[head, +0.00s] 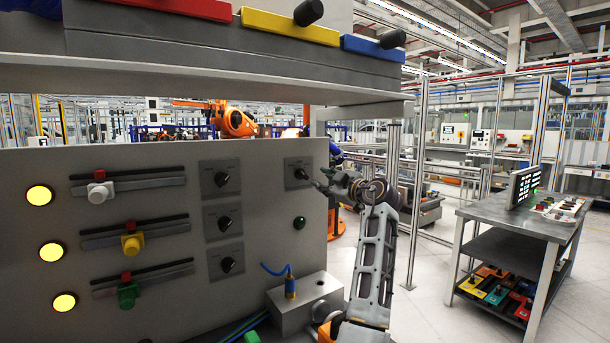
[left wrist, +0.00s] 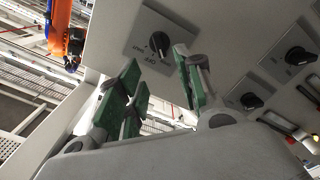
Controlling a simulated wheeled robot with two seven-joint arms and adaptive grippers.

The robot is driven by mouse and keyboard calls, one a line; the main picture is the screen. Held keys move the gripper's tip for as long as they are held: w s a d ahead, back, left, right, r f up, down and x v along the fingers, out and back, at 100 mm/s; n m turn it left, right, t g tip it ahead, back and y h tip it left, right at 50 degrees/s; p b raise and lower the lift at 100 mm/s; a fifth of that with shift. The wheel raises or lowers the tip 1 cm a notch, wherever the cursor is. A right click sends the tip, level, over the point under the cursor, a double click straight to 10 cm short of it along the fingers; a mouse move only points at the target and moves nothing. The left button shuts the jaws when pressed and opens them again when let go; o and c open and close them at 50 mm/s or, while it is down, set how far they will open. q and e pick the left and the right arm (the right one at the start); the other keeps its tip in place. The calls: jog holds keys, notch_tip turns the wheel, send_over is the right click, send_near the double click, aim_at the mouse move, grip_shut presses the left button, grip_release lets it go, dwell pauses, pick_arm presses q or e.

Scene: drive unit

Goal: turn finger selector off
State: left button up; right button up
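A black rotary selector knob (head: 301,173) on a grey square plate sits at the upper right of the light grey panel. My left gripper (head: 322,183) is just right of and slightly below the knob in the head view. In the left wrist view its green-padded fingers (left wrist: 158,82) are apart with nothing between them. The knob lies beyond the fingertips, apparently not touched. My right gripper is not in view.
Three similar knobs (head: 222,222) stand in a column to the left. A dark green button (head: 299,222) and a metal box (head: 305,302) with a blue cable are below. Coloured sliders (head: 131,244) and yellow lamps (head: 51,252) fill the panel's left. A shelf (head: 250,120) overhangs it.

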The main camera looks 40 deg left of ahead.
aim_at(305, 174)
pick_arm(q)
jog(key=p+x, duration=0.2)
jog(key=x, duration=0.4)
jog(key=shift+a+p, duration=0.15)
jog(key=shift+p, duration=0.15)
jog(key=shift+p+x, duration=0.6)
jog(key=shift+x, duration=0.6)
jog(key=shift+p+x, duration=0.5)
jog(key=shift+x, duration=0.75)
jog(key=shift+w+a, duration=0.1)
jog(key=shift+a, duration=0.05)
jog(key=shift+f, duration=0.1)
jog(key=shift+c, duration=0.8)
grip_shut()
jog(key=shift+m, duration=1.8)
jog(key=shift+w+m, duration=0.1)
jog(key=shift+m, duration=1.9)
jog(key=shift+m+p, duration=0.3)
jog(key=shift+m, duration=0.4)
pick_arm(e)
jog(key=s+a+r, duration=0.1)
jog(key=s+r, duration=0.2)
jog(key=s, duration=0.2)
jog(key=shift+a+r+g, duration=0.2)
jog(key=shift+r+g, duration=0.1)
